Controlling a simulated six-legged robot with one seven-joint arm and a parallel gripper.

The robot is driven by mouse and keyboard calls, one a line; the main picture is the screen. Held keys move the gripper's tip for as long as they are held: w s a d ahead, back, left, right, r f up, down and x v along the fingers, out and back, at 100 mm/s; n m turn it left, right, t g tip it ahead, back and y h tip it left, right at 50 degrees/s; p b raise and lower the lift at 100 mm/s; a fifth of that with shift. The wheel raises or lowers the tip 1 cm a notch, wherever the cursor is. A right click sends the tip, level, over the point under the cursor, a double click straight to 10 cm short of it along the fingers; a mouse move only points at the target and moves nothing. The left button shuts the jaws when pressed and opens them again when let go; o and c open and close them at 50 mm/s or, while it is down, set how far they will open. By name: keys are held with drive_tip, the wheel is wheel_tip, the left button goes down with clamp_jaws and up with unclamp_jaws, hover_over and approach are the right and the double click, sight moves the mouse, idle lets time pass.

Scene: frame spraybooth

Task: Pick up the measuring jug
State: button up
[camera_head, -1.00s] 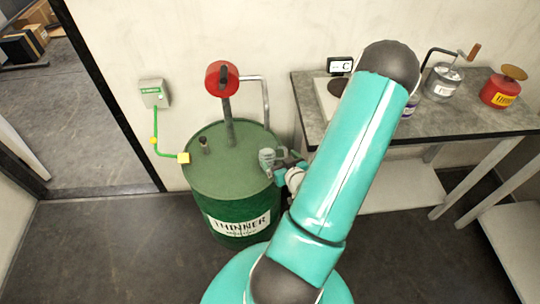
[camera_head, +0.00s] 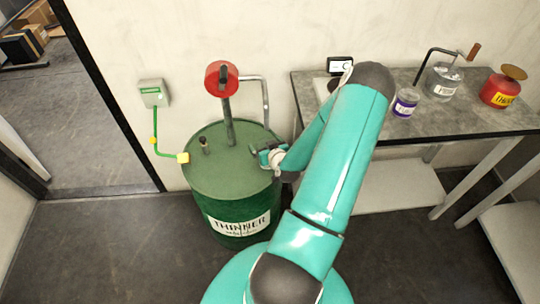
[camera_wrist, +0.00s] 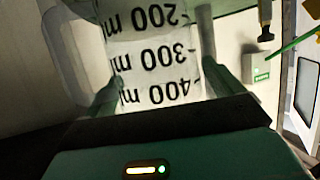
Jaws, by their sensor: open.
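The measuring jug (camera_wrist: 155,55) is clear, with black markings of 200, 300 and 400 ml that read upside down in the wrist view. It fills the upper middle of that view, close up, between the two teal fingers. A pale curved part at its left looks like the handle. My gripper (camera_head: 262,155) is open, with a finger on either side of the jug; I cannot tell whether they touch it. In the head view my gripper is at the right side of the green thinner drum's top (camera_head: 225,165), and I cannot make out the jug there.
A red-headed pump (camera_head: 222,78) with a grey pipe rises from the drum. A green cable runs from a wall box (camera_head: 154,93) to a yellow clamp (camera_head: 183,158).

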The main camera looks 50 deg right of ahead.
drive_tip(key=c, duration=1.6)
drive_tip(key=shift+o, duration=0.2)
drive_tip(key=shift+r, duration=0.2)
